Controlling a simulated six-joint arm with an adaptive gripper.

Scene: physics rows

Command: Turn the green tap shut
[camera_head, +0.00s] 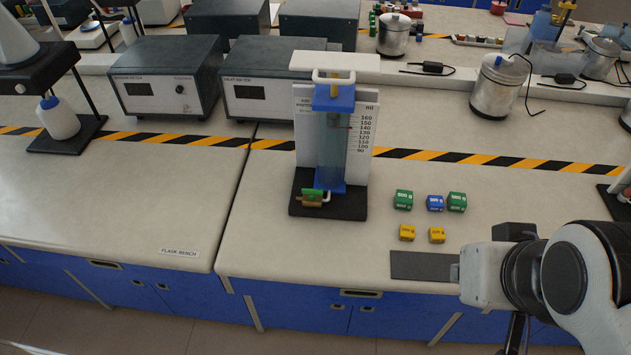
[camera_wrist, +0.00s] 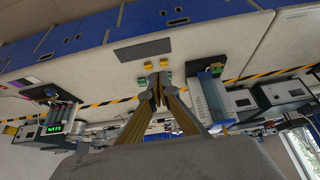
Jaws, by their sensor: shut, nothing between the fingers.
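The green tap (camera_head: 312,193) is at the foot of a clear blue-tinted measuring column (camera_head: 331,150), at its left front, above a black base (camera_head: 345,206). Brass shows just below the green handle. In the wrist view, the green tap (camera_wrist: 217,67) is a small patch at the near end of the column (camera_wrist: 203,100). My gripper (camera_wrist: 157,88) is shut and empty, apart from the tap, which lies to its right in that view. In the head view my arm is at the lower right, and the fingertips cannot be made out. The tap handle's exact angle is too small to tell.
Several green (camera_head: 403,200), blue (camera_head: 435,203) and yellow (camera_head: 407,232) blocks sit right of the column. A dark mat (camera_head: 420,265) lies at the bench's front edge. A scale board (camera_head: 361,140) stands behind the column.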

